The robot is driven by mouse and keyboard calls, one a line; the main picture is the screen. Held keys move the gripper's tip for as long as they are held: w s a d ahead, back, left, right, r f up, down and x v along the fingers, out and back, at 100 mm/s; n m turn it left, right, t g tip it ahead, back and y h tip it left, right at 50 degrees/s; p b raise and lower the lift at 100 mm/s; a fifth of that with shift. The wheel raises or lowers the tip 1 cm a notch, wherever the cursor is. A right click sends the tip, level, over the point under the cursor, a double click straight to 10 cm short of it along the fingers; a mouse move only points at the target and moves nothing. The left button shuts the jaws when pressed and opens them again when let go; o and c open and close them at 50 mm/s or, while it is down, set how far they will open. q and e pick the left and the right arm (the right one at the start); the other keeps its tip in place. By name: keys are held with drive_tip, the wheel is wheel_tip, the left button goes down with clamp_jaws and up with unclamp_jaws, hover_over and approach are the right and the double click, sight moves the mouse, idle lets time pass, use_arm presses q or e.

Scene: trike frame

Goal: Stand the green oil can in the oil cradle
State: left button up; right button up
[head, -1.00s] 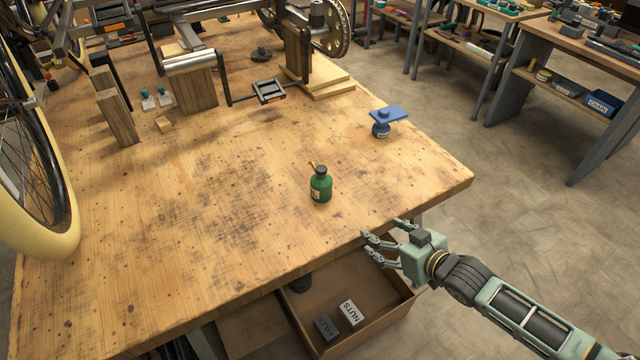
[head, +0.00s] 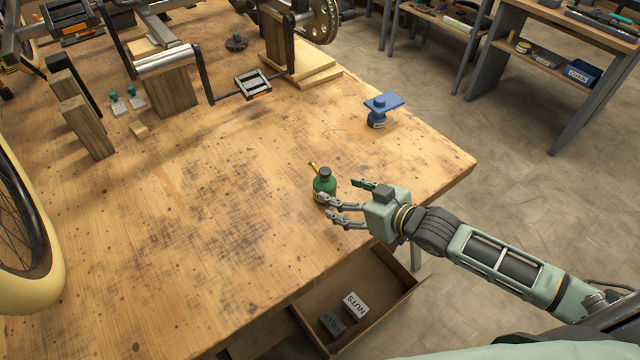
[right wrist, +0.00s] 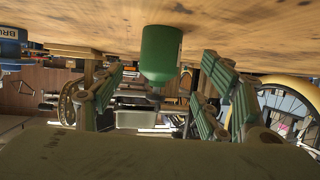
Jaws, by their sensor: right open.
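The green oil can (head: 324,186) stands upright on the wooden workbench, with a dark cap and a brass-coloured spout. My right gripper (head: 338,196) is open and low at the can, with its fingers pointing left towards it. In the right wrist view, which is upside down, the green can (right wrist: 160,55) shows between the spread fingers; I cannot tell whether they touch it. I cannot make out for sure which thing is the oil cradle. My left gripper is not in view.
A blue pot with a flat blue plate (head: 383,103) stands near the right edge. Wooden blocks (head: 85,127) and the trike frame (head: 165,60) are at the back left. An open drawer (head: 385,300) holds labelled boxes (head: 355,303) below the front edge. The bench middle is clear.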

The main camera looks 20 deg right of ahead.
sight(333, 190)
drive_tip(key=shift+w+a+f, duration=0.15)
drive_tip(key=shift+w+a, duration=0.1)
drive_tip(key=shift+w, duration=0.2)
drive_tip(key=x, duration=0.3)
drive_tip(key=shift+w+a+f+p, duration=0.15)
drive_tip(key=shift+w+a+p, duration=0.05)
drive_tip(key=shift+w+p, duration=0.15)
drive_tip(key=shift+w+a+f, duration=0.2)
drive_tip(key=shift+w, duration=0.15)
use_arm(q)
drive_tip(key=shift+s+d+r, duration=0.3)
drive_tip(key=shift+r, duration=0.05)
use_arm(e)
drive_tip(key=shift+c, duration=0.5)
drive_tip(key=c, duration=1.3)
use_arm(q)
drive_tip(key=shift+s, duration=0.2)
use_arm(e)
drive_tip(key=shift+c, duration=0.9)
drive_tip(key=shift+r, duration=0.15)
